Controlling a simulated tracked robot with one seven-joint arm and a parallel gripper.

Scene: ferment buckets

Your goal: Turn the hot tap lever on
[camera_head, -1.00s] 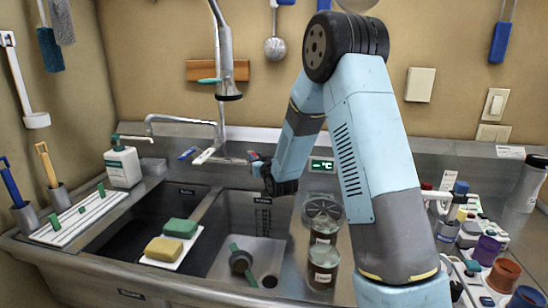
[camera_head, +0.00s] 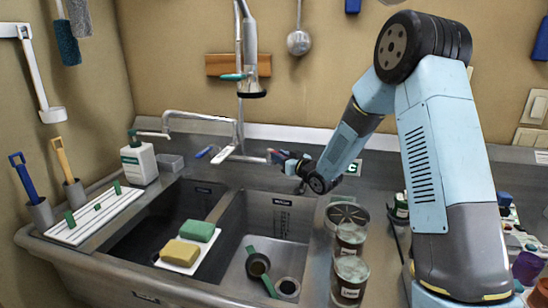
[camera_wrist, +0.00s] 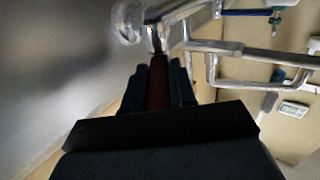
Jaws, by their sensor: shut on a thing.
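The tap (camera_head: 228,154) stands behind the double sink, with a swan-neck spout reaching left. Its blue lever (camera_head: 203,152) is on the left side and also shows in the wrist view (camera_wrist: 248,12). My gripper (camera_head: 277,156) is at the right side of the tap, reaching in from the right. In the wrist view my gripper (camera_wrist: 158,88) is shut on the red hot tap lever (camera_wrist: 158,80), which runs between the dark fingers towards the metal tap body (camera_wrist: 165,12). Most of the lever is hidden by the fingers, so its exact angle is unclear.
Labelled jars (camera_head: 350,275) stand right of the sink, below my arm. A yellow sponge (camera_head: 181,253) and a green sponge (camera_head: 197,230) lie on a white board over the sink divider. A soap bottle (camera_head: 139,160) stands at the left. The counter around the tap is mostly clear.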

